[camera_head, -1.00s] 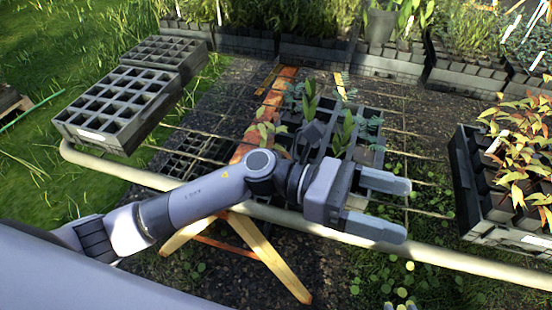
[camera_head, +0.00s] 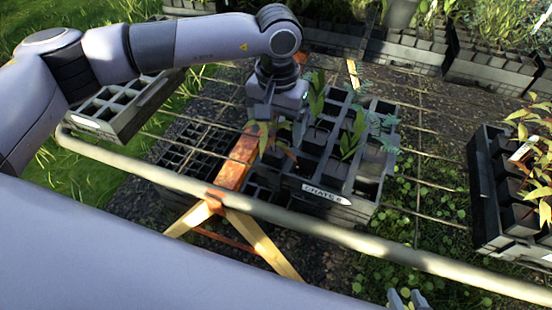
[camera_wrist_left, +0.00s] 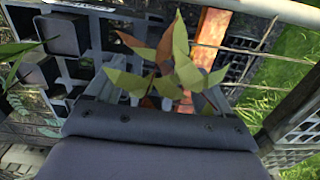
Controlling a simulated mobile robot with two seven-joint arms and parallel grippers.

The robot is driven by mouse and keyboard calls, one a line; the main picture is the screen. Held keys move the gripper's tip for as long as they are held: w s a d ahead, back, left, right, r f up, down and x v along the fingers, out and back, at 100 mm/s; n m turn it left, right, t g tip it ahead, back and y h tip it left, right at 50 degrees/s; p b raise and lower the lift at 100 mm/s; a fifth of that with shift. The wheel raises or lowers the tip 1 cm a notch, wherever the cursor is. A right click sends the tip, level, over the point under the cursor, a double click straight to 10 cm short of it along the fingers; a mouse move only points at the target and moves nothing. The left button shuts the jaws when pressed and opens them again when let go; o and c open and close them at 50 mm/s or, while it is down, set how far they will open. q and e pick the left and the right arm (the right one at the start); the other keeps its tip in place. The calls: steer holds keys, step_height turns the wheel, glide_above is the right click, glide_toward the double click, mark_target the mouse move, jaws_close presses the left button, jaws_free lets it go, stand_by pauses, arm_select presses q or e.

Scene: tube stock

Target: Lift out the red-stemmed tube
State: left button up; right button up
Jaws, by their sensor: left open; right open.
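The red-stemmed tube seems to be the plant with reddish and yellow-green leaves (camera_head: 268,132) at the left side of the labelled crate (camera_head: 335,213); its tube and stem are mostly hidden. My left gripper (camera_head: 276,138) points down over this plant, open. In the left wrist view the leaves (camera_wrist_left: 178,68) stand up between my left gripper's fingers (camera_wrist_left: 160,95), with no clear sign of contact. Green-leaved tubes (camera_head: 352,135) stand in the same crate. My right gripper (camera_head: 408,299) shows only its fingertips at the bottom edge, open and away from the crate.
A pale rail (camera_head: 340,237) runs along the front of the wire-mesh bench. An empty celled tray (camera_head: 112,128) is at the left, partly behind my left arm. A crate of orange-leaved plants (camera_head: 487,205) stands at the right. More planted crates line the back.

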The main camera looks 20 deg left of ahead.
mark_target(275, 147)
arm_select(q)
steer(key=f, duration=0.4)
steer(key=f+p, duration=0.1)
steer(key=f, duration=0.1)
steer(key=shift+s+a, duration=0.1)
steer(key=shift+s, duration=0.15)
steer(key=shift+r, duration=0.1)
steer(key=c, duration=1.5)
